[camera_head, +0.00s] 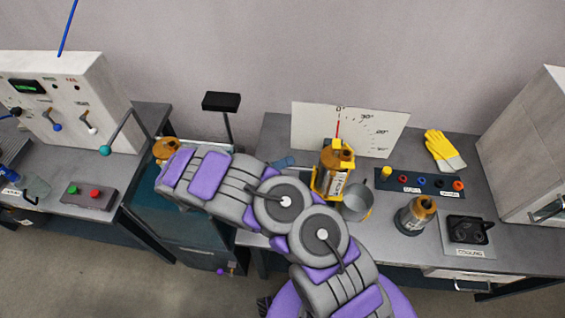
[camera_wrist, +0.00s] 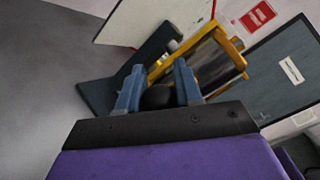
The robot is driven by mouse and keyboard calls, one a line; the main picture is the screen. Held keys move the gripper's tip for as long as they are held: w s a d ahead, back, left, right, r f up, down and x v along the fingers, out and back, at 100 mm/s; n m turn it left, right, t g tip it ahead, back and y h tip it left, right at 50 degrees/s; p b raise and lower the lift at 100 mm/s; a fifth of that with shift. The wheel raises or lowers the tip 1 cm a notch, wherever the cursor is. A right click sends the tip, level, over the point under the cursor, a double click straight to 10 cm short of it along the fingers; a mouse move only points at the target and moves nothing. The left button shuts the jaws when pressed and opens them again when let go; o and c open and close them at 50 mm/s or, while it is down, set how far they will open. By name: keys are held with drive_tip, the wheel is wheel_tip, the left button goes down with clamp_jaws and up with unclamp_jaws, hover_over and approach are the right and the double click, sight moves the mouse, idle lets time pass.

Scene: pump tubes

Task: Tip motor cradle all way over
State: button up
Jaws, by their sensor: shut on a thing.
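The motor cradle (camera_head: 320,180) is a yellow frame around a brown-and-dark motor (camera_head: 337,163), standing roughly upright on the grey bench before a white angle board (camera_head: 375,128). A red line on the board is near the 0 mark. In the wrist view the yellow frame (camera_wrist: 236,46) and dark metallic cylinder (camera_wrist: 208,62) appear slanted, just beyond my fingers. My gripper (camera_wrist: 158,88) is shut on a black rounded knob (camera_wrist: 157,97) beside the cradle. Whether the knob joins the cradle is hidden. In the head view my arm hides most of the gripper; a blue part shows left of the cradle.
A grey bucket (camera_head: 357,203) stands right of the cradle. Farther right are another motor-like unit (camera_head: 416,215), a button panel (camera_head: 420,184), a yellow glove (camera_head: 444,150) and a black cooling unit (camera_head: 468,229). A white cabinet (camera_head: 530,150) bounds the right side.

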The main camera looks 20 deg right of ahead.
drive_tip(key=shift+a+f, duration=0.1)
drive_tip(key=shift+f, duration=0.05)
clamp_jaws()
